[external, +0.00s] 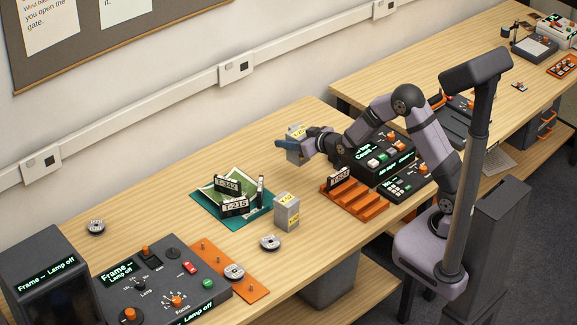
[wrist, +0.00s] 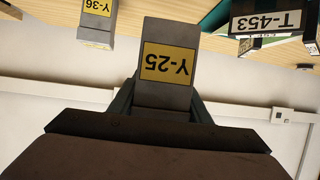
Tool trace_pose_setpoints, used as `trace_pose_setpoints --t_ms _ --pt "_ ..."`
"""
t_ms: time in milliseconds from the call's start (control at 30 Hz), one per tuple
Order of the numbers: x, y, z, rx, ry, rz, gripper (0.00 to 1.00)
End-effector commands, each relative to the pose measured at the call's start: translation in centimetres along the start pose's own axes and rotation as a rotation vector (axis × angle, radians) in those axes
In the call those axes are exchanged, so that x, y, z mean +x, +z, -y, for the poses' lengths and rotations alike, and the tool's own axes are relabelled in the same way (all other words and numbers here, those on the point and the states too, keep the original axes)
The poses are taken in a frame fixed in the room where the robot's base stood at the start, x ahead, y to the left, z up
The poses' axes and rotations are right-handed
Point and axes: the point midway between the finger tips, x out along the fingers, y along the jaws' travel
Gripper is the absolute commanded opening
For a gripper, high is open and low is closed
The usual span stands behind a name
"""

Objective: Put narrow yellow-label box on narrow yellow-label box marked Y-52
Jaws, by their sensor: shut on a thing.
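My gripper (external: 293,149) is shut on a narrow grey box (external: 295,131) with a yellow label, held above the table. In the wrist view the held box (wrist: 166,95) shows a label that appears to read Y-25, upside down in the picture. Another narrow grey yellow-label box (external: 281,218) stands upright on the table, in front of my gripper and apart from it; its marking is too small to read in the external view. A yellow-label box (wrist: 98,27) at the top left of the wrist view appears to read Y-36. No label reading Y-52 is legible.
A teal mat (external: 205,211) with black T-labelled boxes (external: 234,207) lies left of the standing box. An orange slotted rack (external: 356,203) is to the right, near black consoles (external: 374,160). A round grey disc (external: 270,243) lies close by. Wood behind the mat is clear.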

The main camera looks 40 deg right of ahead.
Motion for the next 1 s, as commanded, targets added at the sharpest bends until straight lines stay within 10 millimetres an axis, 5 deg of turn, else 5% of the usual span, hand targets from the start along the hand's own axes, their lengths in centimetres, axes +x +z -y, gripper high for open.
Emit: trace_pose_setpoints --t_ms 167,367,700,900,1000 --pt "-0.3 -0.7 1.8 -0.011 -0.027 -0.004 0.15" --pt "-1.8 -4.3 6.5 -0.039 -0.097 -0.011 0.15" --pt "-9.0 -11.1 17.0 -0.106 -0.261 -0.008 0.15" --pt "-13.3 -11.4 19.9 -0.128 -0.313 -0.003 0.15" --pt "-14.0 -10.1 19.4 -0.128 -0.307 0.001 0.15"
